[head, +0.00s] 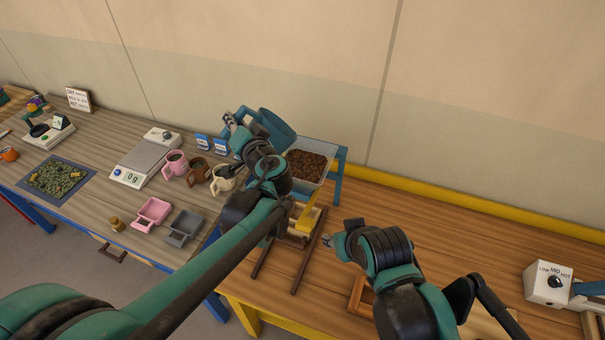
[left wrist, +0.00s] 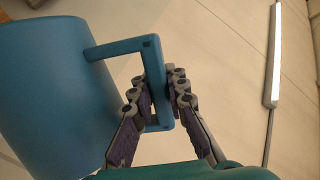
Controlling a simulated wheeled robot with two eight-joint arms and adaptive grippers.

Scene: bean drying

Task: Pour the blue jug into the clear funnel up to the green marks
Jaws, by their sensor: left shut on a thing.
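The blue jug (head: 275,128) is held up at the back left edge of the clear funnel (head: 327,149) and looks tilted. My left gripper (head: 231,118) is shut on the jug's handle, which shows between the fingers in the left wrist view, with the blue jug (left wrist: 50,85) to the left. The funnel holds brown beans (head: 306,163) and sits in a blue and yellow stand. I cannot make out its green marks. The jug's inside is hidden. My right gripper (head: 333,240) is low over the wooden table, right of the stand; its jaws are too small to read.
Three mugs, including a pink mug (head: 175,162), stand left of the jug near a scale (head: 140,165). Pink (head: 152,213) and grey (head: 184,226) scoops lie in front. A dial box (head: 549,284) is far right. The table's back right is clear.

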